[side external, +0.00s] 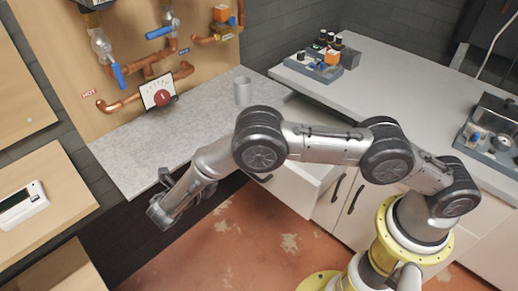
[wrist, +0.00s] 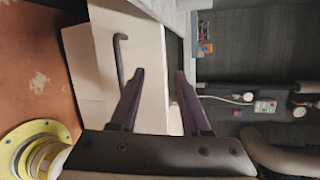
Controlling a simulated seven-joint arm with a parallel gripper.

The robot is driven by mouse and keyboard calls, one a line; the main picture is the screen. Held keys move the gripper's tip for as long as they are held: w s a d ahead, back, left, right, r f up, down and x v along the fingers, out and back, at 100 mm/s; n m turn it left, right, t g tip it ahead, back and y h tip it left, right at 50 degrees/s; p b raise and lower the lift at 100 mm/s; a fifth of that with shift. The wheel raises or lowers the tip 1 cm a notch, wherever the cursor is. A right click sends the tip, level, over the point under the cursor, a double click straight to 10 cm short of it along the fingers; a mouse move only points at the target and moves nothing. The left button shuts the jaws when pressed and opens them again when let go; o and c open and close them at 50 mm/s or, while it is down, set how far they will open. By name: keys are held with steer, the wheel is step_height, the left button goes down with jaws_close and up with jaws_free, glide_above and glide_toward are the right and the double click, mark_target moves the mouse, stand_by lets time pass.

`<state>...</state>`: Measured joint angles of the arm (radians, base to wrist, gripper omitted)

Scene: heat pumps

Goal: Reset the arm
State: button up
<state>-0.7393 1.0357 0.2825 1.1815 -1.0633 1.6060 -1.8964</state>
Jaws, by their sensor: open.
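My gripper (side external: 160,196) hangs at the end of my bent arm in the side view, low in front of the grey worktop's front edge and above the dark floor area. It holds nothing that I can see. In the wrist view my gripper (wrist: 159,73) shows two dark fingers spread apart, with a pale cabinet front behind them. A black handle (wrist: 121,62) on that front lies left of the fingers, apart from them.
A grey cup (side external: 242,90) stands on the grey worktop (side external: 150,160). Behind are copper pipes with blue valve handles and a gauge with a red knob (side external: 162,97). A grey parts tray (side external: 315,72) sits on the right counter. A white device (side external: 22,205) is at left.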

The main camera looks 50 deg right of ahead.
steer(key=s+d+r+m+g+y, duration=0.2)
steer(key=d+r+m, duration=0.4)
steer(key=r, duration=0.5)
steer(key=s+d+r+m+g+y, duration=0.2)
steer(key=d+r+m, duration=0.1)
steer(key=d+r, duration=0.7)
steer(key=s+d+r+m+t+y, duration=0.1)
steer(key=s+d+r+m+y, duration=0.25)
steer(key=s+m, duration=0.45)
steer(key=s+d+r+m+t+y, duration=0.1)
steer(key=s+d+r+m+y, duration=0.3)
steer(key=s, duration=0.7)
steer(key=s+a+f+m+t+y, duration=0.3)
steer(key=s+a+f+m, duration=0.2)
steer(key=m, duration=1)
steer(key=shift+s+a+f+m, duration=0.15)
steer(key=shift+s+a+m, duration=0.15)
steer(key=shift+s+a, duration=0.8)
